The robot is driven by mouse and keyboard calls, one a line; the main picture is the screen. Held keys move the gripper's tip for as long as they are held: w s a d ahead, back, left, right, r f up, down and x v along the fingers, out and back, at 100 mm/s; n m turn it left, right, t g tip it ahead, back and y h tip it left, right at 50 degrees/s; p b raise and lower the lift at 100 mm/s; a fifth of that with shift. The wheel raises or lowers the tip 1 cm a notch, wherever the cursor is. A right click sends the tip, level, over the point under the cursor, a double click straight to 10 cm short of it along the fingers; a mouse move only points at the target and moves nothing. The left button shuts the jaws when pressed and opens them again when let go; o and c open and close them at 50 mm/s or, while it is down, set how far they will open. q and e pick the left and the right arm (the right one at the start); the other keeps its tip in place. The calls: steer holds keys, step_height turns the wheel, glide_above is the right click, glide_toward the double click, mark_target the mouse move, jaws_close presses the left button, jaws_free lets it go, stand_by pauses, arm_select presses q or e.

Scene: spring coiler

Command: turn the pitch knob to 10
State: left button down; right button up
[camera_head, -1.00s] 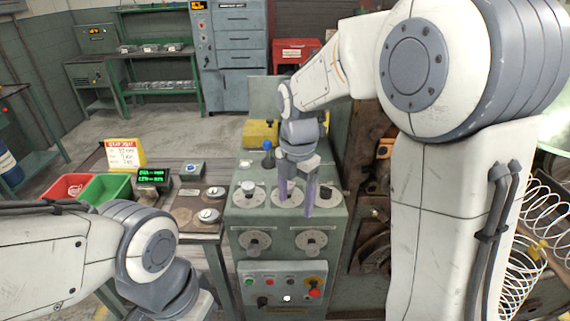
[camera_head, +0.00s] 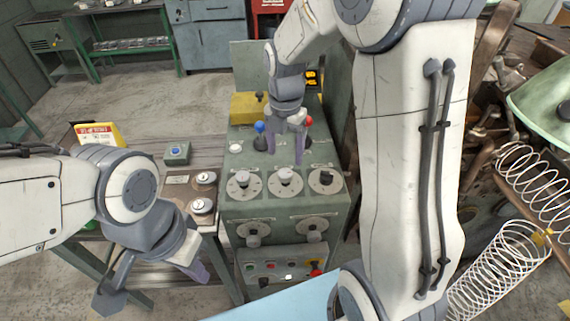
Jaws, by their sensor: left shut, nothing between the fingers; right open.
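A green control box (camera_head: 235,207) stands in the middle. Three knobs on dials sit in a row on its top: left (camera_head: 243,179), middle (camera_head: 286,175) and right (camera_head: 326,177). Two more knobs, left (camera_head: 253,239) and right (camera_head: 314,235), sit on its front. Labels are too small to read, so I cannot tell which is the pitch knob or its setting. My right gripper (camera_head: 285,154) points down, open and empty, above and behind the middle top knob, apart from it. My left gripper (camera_head: 200,274) is shut and empty, low at the left of the box.
A blue-topped lever (camera_head: 259,128) and a red-topped one (camera_head: 308,121) stand behind the top knobs, close to my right gripper. A button panel (camera_head: 270,267) is below the front knobs. A bench with gauges (camera_head: 202,205) is at left. Wire coils (camera_head: 497,272) are at right.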

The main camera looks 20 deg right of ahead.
mark_target(285, 172)
step_height(285, 172, down, 6)
steer(key=shift+f+p, duration=0.2)
steer(key=shift+p, duration=0.2)
steer(key=shift+c, duration=0.3)
jaws_close()
